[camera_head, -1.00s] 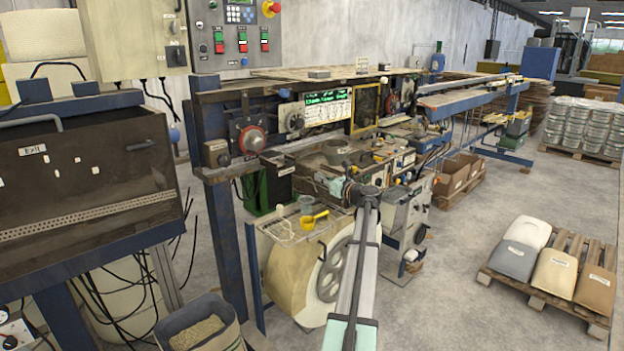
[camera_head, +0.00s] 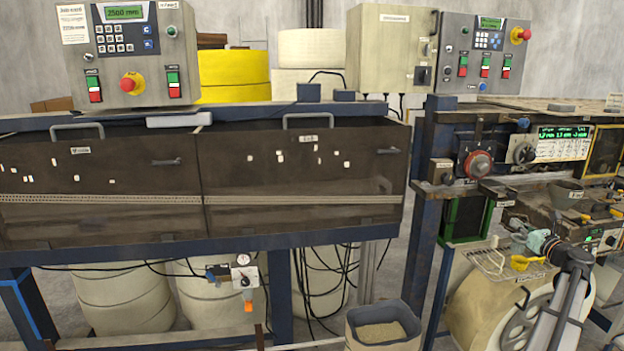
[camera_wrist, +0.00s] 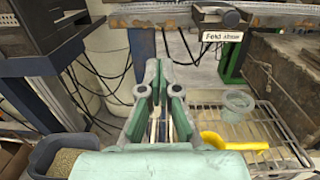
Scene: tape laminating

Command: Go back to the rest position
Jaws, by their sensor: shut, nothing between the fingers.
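My gripper (camera_wrist: 157,92) is shut and empty in the wrist view, its green fingers together above a gap with hanging black cables. In the head view my gripper (camera_head: 532,240) is at the right, in front of the laminating machine and close to the wire tray; the fingertips are too small to tell apart there. The wire tray (camera_head: 484,258) holds a yellow scoop (camera_head: 526,263). In the wrist view the yellow scoop (camera_wrist: 232,143) and a pale green cup (camera_wrist: 237,105) are to the right of the fingers.
A grey bin (camera_head: 383,344) of granules stands on the floor, also at lower left in the wrist view (camera_wrist: 47,160). A long dark oven with two doors (camera_head: 300,185) fills the left. A blue post (camera_head: 424,220) stands left of the machine.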

